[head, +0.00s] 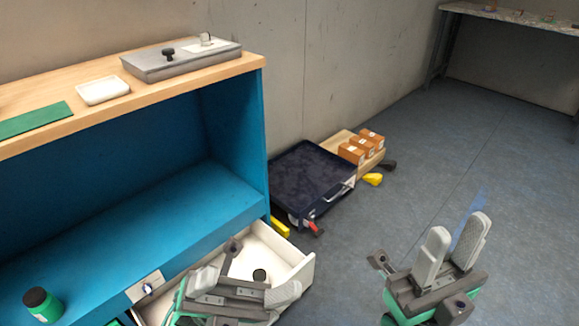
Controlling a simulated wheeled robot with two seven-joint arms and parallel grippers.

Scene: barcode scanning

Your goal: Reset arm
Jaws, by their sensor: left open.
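My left gripper (243,285) is at the bottom centre, in front of and over the open white drawer (297,271). Its two grey fingers stand wide apart with nothing seen between them. My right gripper (458,242) is at the lower right above the bare floor, its two pale fingers pointing up. A thin, see-through blue sheet (471,212) shows between or behind these fingers; I cannot tell whether they hold it. A small dark round-topped item (260,275) is in the drawer, partly hidden by my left gripper.
A blue cabinet (222,130) with a wooden top carries a grey case (183,59), a white dish (102,90) and a green mat (34,120). A dark tray (308,178) and orange boxes (361,144) sit by the wall. The right floor is clear.

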